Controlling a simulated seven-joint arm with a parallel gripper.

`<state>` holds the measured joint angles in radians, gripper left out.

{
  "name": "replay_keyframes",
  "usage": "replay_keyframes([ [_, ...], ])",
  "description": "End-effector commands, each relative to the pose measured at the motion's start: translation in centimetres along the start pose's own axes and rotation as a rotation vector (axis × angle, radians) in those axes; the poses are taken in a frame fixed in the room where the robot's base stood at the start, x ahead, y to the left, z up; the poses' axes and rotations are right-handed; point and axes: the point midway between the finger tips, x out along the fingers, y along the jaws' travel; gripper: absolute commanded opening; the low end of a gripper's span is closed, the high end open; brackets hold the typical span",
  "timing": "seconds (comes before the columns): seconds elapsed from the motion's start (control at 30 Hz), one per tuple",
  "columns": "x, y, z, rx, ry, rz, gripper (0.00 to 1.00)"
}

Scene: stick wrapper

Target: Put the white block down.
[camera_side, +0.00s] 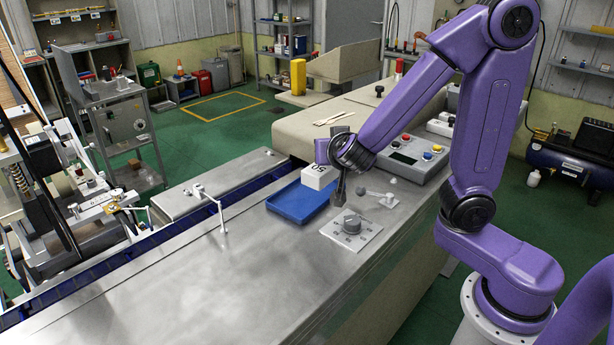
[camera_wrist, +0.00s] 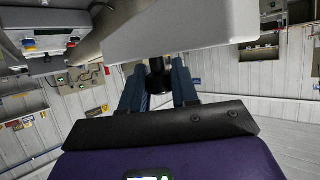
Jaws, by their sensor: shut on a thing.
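The white block (camera_side: 319,178), marked with a black 50, is in the side view over the far right part of the blue tray (camera_side: 292,204). The block looks raised and tilted; how much gap lies beneath it is hard to tell. In the wrist view my two blue-grey fingers (camera_wrist: 158,78) are shut on the block's black knob (camera_wrist: 158,68). The block's pale body (camera_wrist: 175,30) fills the top of that view, beyond the fingers.
A plate with a grey dial (camera_side: 352,223) lies right of the tray, with a small lever (camera_side: 384,198) behind it. A button panel (camera_side: 418,152) stands at the back right. A bent metal rod (camera_side: 213,200) rises left of the tray. The near steel tabletop (camera_side: 215,270) is clear.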

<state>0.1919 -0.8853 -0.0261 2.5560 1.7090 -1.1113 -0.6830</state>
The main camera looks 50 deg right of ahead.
Motion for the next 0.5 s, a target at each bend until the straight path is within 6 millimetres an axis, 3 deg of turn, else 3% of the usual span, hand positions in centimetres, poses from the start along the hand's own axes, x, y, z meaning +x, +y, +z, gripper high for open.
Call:
replay_keyframes([
  [0.5, 2.8, -1.8, 0.3, -0.003, -0.001, 0.002, 0.0],
])
